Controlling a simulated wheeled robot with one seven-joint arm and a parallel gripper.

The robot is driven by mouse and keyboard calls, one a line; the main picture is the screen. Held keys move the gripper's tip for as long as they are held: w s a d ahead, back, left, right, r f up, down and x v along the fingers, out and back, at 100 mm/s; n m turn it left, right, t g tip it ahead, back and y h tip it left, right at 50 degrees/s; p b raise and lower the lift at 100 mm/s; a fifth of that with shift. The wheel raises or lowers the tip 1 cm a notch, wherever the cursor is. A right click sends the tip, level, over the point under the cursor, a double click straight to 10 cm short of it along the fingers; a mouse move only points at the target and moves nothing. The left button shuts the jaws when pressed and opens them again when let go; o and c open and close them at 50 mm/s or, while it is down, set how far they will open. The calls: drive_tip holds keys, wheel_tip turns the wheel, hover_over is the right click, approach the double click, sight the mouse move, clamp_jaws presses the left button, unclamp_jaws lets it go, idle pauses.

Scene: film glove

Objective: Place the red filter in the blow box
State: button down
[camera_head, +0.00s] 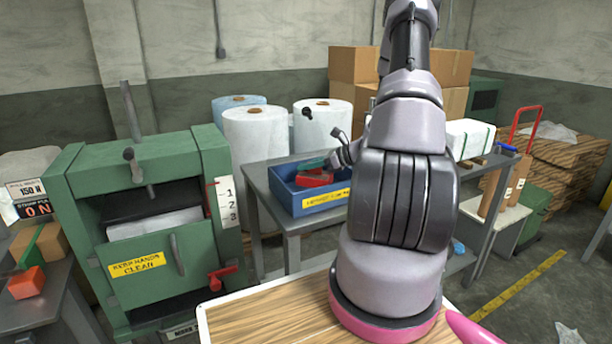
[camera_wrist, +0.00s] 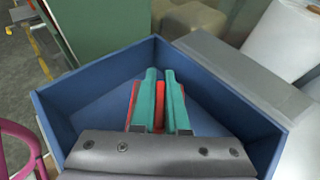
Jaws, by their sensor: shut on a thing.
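The red filter (camera_head: 314,179) is low inside the blue open-topped box (camera_head: 285,193), which has a yellow label and stands on a grey table. My gripper (camera_head: 318,164) reaches into the box from above, its teal fingers shut on the filter. In the wrist view, the fingers (camera_wrist: 161,90) point down into the blue box (camera_wrist: 228,98). Red parts of the filter (camera_wrist: 159,112) show between and beside the fingers. The gripper body hides the near part of the box. I cannot tell whether the filter touches the box floor.
A green press (camera_head: 140,215) stands left of the grey table (camera_head: 262,185). White film rolls (camera_head: 255,135) and cardboard boxes (camera_head: 353,65) stand behind it. Another red block (camera_head: 26,283) lies on a bench at far left. A white package (camera_head: 470,137) is on the right.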

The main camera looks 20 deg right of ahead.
sight(312, 173)
wheel_tip(312, 173, down, 3)
drive_tip(key=shift+r, duration=0.1)
drive_tip(key=shift+w+f, duration=0.2)
drive_tip(key=shift+f, duration=0.05)
drive_tip(key=shift+f, duration=0.1)
drive_tip(key=c, duration=0.9)
unclamp_jaws()
